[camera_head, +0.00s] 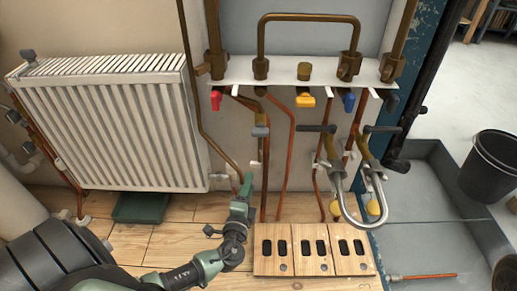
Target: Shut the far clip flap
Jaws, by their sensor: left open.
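Small pale clips hold the copper pipes against the wall; one (255,164) is just above my left gripper and another (347,154) is farther right. They are too small to tell which flap is the far one or whether a flap is open. My left gripper (244,188) points up in front of the wall, left of the lower copper pipes. It is open, with nothing seen between its fingers. It appears close below the left clip, but the exact gap cannot be judged. My right gripper is not in view.
A white radiator (115,125) hangs at left. Red, yellow and blue valves sit under a white manifold plate (285,72). A curved chrome pipe (343,200) juts out at right. Wooden slotted boards (313,265) lie below. A black bucket (490,165) stands far right.

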